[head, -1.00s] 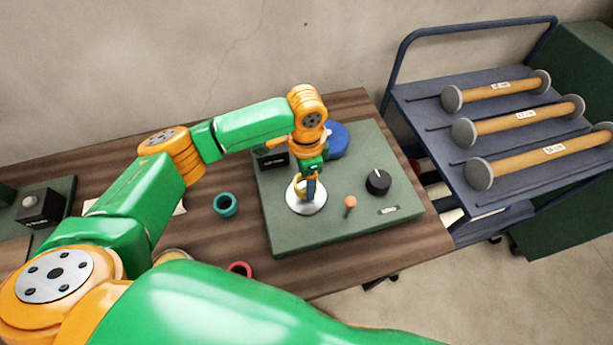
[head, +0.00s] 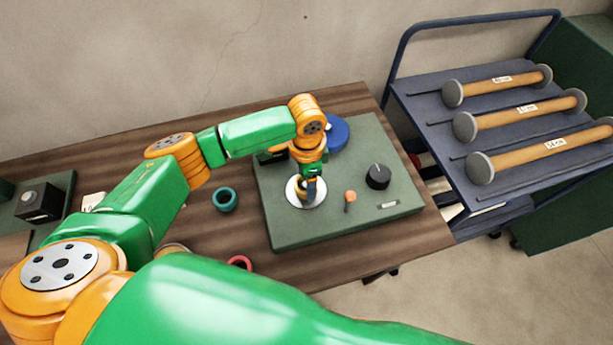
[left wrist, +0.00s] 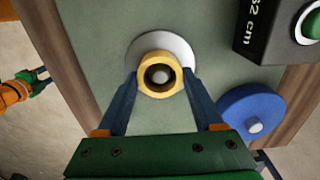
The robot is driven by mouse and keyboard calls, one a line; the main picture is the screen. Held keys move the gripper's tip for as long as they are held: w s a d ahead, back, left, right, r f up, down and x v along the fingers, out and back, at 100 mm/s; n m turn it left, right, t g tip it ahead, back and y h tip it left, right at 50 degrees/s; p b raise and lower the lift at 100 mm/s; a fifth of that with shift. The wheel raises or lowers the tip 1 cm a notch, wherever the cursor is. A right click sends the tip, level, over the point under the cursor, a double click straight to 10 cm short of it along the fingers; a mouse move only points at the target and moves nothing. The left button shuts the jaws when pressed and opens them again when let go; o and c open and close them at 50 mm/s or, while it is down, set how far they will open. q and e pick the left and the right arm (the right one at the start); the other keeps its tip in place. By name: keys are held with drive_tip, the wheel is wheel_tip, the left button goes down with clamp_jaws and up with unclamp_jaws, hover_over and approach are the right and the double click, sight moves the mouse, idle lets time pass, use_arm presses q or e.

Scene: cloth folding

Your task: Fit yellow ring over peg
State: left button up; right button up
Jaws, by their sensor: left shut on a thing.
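The yellow ring (left wrist: 145,79) is between the fingertips of my left gripper (left wrist: 160,80), which is shut on it. In the left wrist view a grey peg top (left wrist: 160,75) shows inside the ring's dark hole, with a pale round base plate (left wrist: 160,42) beneath. I cannot tell how far down the peg the ring sits. In the head view the ring (head: 299,187) is partly hidden by the gripper (head: 309,192) over the white disc (head: 308,202). A small gripper, likely my right (left wrist: 41,76), shows at the wrist view's left edge; its jaws are unclear.
The green board (head: 290,233) carries a blue disc (head: 339,132), a black knob (head: 378,176) and an orange-topped peg (head: 350,197). A teal ring (head: 225,199) and a red ring (head: 240,262) lie on the wooden table (head: 330,270). A cart (head: 440,120) stands right.

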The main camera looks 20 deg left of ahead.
use_arm(q)
drive_tip(key=o, duration=1.3)
drive_tip(key=shift+o, duration=0.2)
drive_tip(key=shift+r+b, duration=0.3)
drive_tip(key=shift+r, duration=3.25)
